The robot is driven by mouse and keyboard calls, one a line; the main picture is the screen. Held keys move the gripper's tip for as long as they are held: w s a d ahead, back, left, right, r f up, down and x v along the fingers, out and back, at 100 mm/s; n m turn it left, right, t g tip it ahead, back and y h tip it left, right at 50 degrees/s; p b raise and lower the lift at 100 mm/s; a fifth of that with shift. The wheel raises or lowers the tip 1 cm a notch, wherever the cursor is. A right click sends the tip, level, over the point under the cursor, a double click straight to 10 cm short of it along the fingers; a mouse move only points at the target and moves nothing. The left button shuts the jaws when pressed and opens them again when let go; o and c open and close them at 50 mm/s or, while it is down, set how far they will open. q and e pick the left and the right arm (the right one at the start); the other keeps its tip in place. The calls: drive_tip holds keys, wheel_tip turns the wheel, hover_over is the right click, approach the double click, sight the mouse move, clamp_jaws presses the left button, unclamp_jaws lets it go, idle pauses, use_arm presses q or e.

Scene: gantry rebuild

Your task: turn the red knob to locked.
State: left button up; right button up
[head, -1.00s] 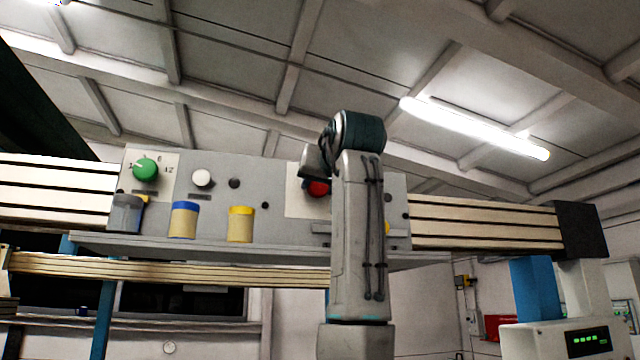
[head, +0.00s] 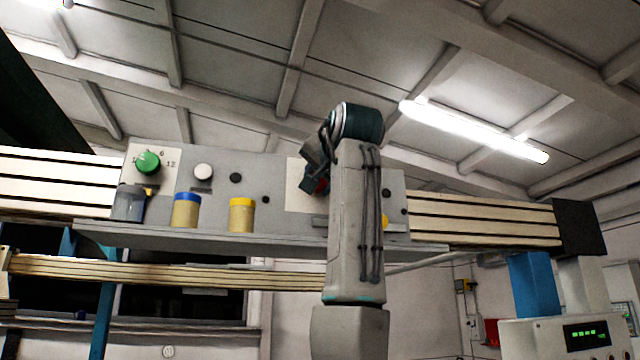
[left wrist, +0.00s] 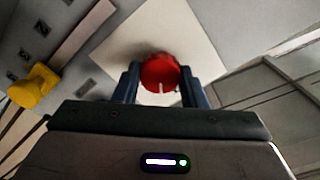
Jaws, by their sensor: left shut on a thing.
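The red knob (left wrist: 160,70) is round, with a short white mark at its lower edge in the left wrist view. It sits on a white square plate (left wrist: 195,40). My left gripper (left wrist: 160,88) is shut on it, one dark finger at each side. In the left wrist view the plate appears turned relative to the gripper. In the head view my left gripper (head: 309,183) is at the plate (head: 294,190), and only a sliver of the red knob (head: 321,186) shows behind it. No locked marking is readable. My right gripper is in neither view.
On the same grey panel are a green knob (head: 148,162), a white button (head: 203,171) and a yellow part (left wrist: 35,87) near the red knob. A shelf (head: 270,240) below carries a grey cup (head: 128,205), a blue-topped jar (head: 186,212) and a yellow-topped jar (head: 241,216).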

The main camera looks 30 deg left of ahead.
use_arm(q)
drive_tip(key=m+b, duration=0.2)
drive_tip(key=m, duration=0.3)
drive_tip(key=shift+f+m, duration=0.1)
drive_tip(key=shift+m, duration=0.2)
drive_tip(key=m+b, duration=0.1)
drive_tip(key=m, duration=0.4)
drive_tip(key=shift+m+b, duration=0.3)
drive_tip(key=shift+b, duration=0.05)
drive_tip(key=o, duration=1)
drive_tip(key=shift+w, duration=0.1)
